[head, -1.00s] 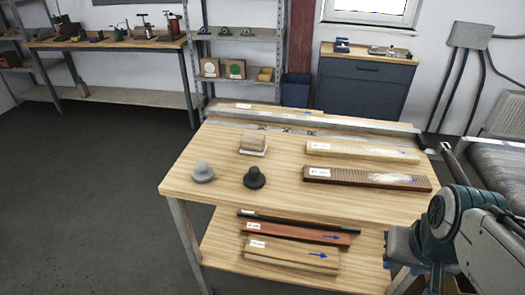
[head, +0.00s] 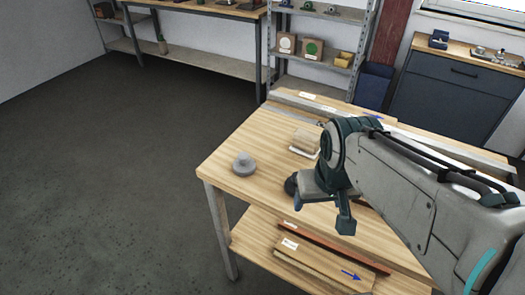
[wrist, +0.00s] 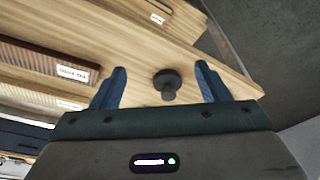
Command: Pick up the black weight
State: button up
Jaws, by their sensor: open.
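The black weight (head: 290,185) stands on the wooden table near its front edge, mostly hidden behind my gripper in the head view. In the wrist view the dark round weight with its knob (wrist: 167,82) shows whole, between the lines of the two fingers and apart from both. My gripper (head: 320,212) is open and empty, on the near side of the weight. Its blue fingers also show in the wrist view (wrist: 161,76), spread wide to either side of the weight.
A grey weight (head: 244,166) stands left of the black one. A wooden block (head: 305,141) on a pale base sits behind. Labelled boards lie on the lower shelf (head: 250,245), and ribbed boards (wrist: 45,62) lie on the tabletop. The floor at left is clear.

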jog(key=shift+o, duration=1.3)
jog(key=w+r+n+g+p, duration=0.1)
jog(key=w+r+n+p, duration=0.2)
jog(key=w, duration=0.5)
jog(key=shift+a+n, duration=0.3)
jog(key=w+n+g+p, duration=0.2)
jog(key=w+n, duration=0.1)
jog(key=w, duration=0.3)
jog(key=f, duration=0.9)
jog(key=f+p, duration=0.1)
jog(key=f, duration=0.4)
jog(key=shift+w+a, duration=0.1)
jog(key=shift+w, duration=0.15)
jog(key=c, duration=1.4)
jog(key=shift+r, duration=0.1)
